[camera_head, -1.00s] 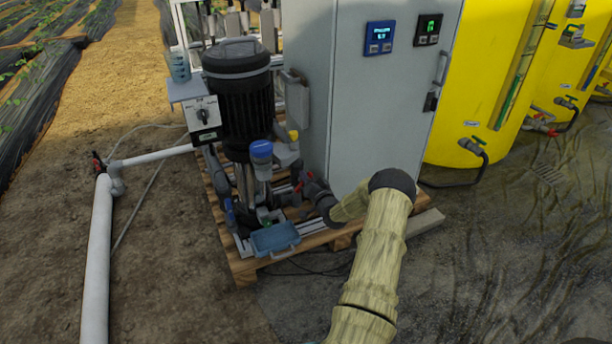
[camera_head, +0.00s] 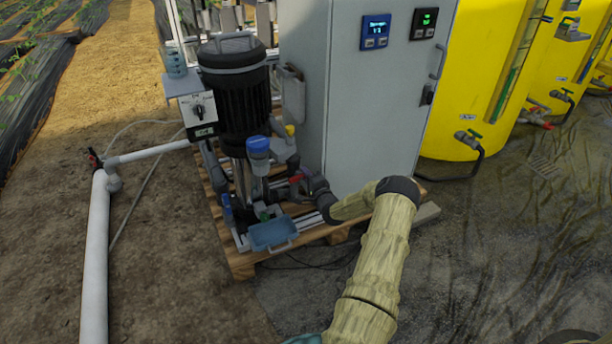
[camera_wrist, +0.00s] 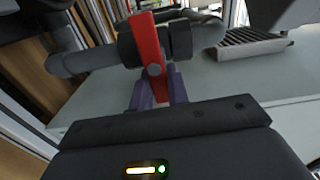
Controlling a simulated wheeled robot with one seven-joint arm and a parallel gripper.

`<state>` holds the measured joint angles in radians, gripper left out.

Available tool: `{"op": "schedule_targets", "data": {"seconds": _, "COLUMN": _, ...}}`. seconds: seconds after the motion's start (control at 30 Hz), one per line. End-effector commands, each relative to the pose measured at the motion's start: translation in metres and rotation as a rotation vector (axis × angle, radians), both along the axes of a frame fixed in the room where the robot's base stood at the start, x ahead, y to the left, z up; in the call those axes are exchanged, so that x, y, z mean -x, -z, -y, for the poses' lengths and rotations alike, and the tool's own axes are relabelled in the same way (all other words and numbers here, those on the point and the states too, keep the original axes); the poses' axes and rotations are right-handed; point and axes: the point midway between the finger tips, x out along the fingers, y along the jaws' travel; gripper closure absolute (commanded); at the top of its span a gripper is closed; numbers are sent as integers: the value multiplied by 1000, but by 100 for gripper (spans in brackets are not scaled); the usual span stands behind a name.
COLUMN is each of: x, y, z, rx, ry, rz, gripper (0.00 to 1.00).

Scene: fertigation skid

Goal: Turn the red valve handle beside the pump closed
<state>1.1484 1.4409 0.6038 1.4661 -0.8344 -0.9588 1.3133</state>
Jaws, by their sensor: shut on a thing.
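The red valve handle (camera_wrist: 147,42) stands as a long flat bar across a dark grey pipe fitting (camera_wrist: 182,42) in the wrist view. My gripper (camera_wrist: 156,88) has its two purple-grey fingers closed on the handle's lower end. In the head view, the handle (camera_head: 296,180) is a small red patch beside the pump (camera_head: 235,90), which has a black motor. My gripper (camera_head: 310,184) reaches in there from the right, in front of the grey cabinet. Its fingers are too small to make out in that view.
The grey cabinet (camera_head: 375,110) stands close behind my arm. A blue tray (camera_head: 272,234) lies at the front of the wooden pallet (camera_head: 243,266). A blue-capped fitting (camera_head: 258,147) is left of the handle. Yellow tanks (camera_head: 480,80) stand at right. Bare ground lies in front.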

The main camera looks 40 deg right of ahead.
Motion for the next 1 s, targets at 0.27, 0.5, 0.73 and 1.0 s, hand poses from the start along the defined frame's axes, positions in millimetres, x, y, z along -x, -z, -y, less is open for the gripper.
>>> {"op": "schedule_targets", "data": {"seconds": 0.27, "x": 1, "y": 4, "z": -1, "rx": -54, "ry": -2, "rz": 8, "gripper": 100}}
{"op": "schedule_targets", "data": {"seconds": 0.5, "x": 1, "y": 4, "z": -1, "rx": -56, "ry": -2, "rz": 8, "gripper": 100}}
{"op": "schedule_targets", "data": {"seconds": 0.73, "x": 1, "y": 3, "z": -1, "rx": -53, "ry": -1, "rz": 9, "gripper": 62}}
{"op": "schedule_targets", "data": {"seconds": 1.0, "x": 1, "y": 2, "z": 0, "rx": -51, "ry": 0, "rz": 10, "gripper": 62}}
